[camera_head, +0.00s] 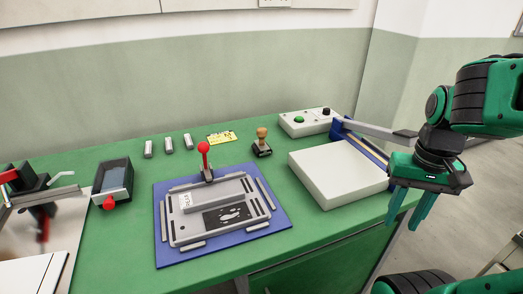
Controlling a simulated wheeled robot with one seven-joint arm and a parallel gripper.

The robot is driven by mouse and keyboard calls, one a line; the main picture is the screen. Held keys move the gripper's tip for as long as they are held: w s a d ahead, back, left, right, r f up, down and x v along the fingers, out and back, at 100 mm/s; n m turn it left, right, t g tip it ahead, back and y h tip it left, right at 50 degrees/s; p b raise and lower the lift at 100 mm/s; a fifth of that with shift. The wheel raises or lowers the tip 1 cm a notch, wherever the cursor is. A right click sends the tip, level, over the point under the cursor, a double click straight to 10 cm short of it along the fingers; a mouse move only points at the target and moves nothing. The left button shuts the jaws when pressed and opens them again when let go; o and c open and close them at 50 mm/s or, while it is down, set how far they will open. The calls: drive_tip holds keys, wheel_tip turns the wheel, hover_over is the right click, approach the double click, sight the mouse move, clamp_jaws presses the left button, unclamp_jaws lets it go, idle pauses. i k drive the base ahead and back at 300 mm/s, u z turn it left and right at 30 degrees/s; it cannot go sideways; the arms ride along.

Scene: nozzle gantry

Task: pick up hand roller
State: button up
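No thing shows clearly as a hand roller. The closest match is a small hand tool (262,146) with a round wooden knob on a dark base. It stands upright on the green table, behind and right of the blue mat; its underside is hidden, so I cannot tell whether it has a roller. My gripper (410,217) is at the right, beyond the white platform, with its two green fingers pointing down and apart. It is open and empty, well away from the knobbed tool.
A grey fixture (188,228) with a red-knobbed lever (204,150) lies on the blue mat (170,257). A white platform (335,175) with a long arm and a button box (300,122) are at right. A dark tray (114,177) and metal blocks (168,145) are at left.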

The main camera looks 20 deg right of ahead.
sight(262, 132)
drive_tip(key=u, duration=1.45)
drive_tip(key=k, duration=0.75)
drive_tip(key=z, duration=0.85)
drive_tip(key=i, duration=1)
